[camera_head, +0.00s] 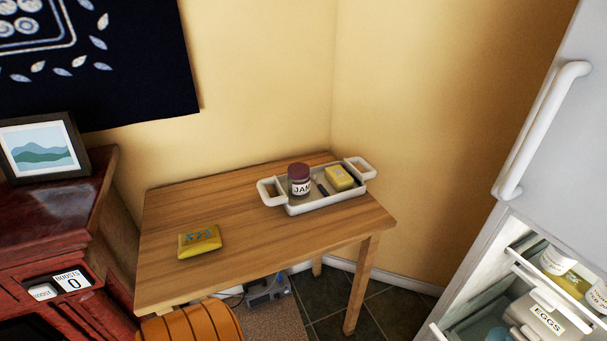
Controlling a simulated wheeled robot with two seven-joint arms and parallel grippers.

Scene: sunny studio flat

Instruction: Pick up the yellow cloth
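A small folded yellow cloth (200,241) with a blue pattern on top lies flat on the left front part of the wooden table (240,215). Nothing covers it, and bare wood surrounds it. Neither of my grippers shows in the head view.
A white tray (328,203) with two handles stands at the table's back right, holding a jam jar (299,181), a dark item and a yellow block (339,177). A red-brown cabinet (50,235) is at left. An orange striped object (190,326) is at the front. An open fridge (540,250) is at right.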

